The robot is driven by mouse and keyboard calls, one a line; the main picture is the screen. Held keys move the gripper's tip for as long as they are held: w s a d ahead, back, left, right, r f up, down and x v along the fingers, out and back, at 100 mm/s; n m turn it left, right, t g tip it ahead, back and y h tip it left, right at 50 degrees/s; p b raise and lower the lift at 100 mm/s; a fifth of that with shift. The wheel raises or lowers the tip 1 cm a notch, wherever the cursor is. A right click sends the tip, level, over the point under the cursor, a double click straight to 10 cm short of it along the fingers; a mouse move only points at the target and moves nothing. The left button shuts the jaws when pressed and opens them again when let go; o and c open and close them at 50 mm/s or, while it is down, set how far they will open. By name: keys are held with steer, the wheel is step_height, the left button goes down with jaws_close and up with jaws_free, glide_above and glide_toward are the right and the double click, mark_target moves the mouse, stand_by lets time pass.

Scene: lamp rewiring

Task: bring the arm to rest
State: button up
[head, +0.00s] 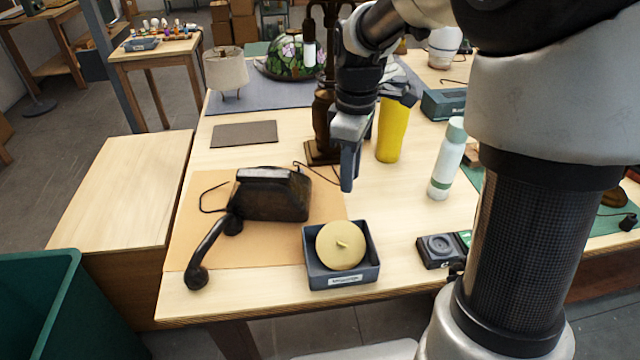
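My arm reaches in from the upper right, and my gripper (348,172) points down over the middle of the workbench (400,215). It hangs between the black telephone and the yellow tumbler (393,132). I see a dark finger from the side; the other finger is hidden or lined up with it, so the gap does not show. Nothing is visible hanging from the fingertips. A brown lamp stand (322,125) is partly behind the gripper and wrist.
A black telephone (275,195) lies on a tan mat (190,245), its handset (205,255) off. A blue-grey box (343,283) holds a round beige disc (340,245). A pale bottle (448,160) stands at right. A green bin (60,310) is at lower left. The side table (125,190) is clear.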

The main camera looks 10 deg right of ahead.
steer(key=s+r+m+t+p, duration=0.1)
steer(key=s+r+m+t, duration=0.1)
steer(key=s+r+m, duration=0.3)
steer(key=s+r+m+t, duration=0.3)
steer(key=s+r+m, duration=0.3)
steer(key=s, duration=0.7)
steer(key=shift+a+r+m+t+p, duration=0.15)
steer(key=shift+a+m+t+p, duration=0.15)
steer(key=shift+m+p, duration=0.15)
steer(key=shift+d, duration=0.15)
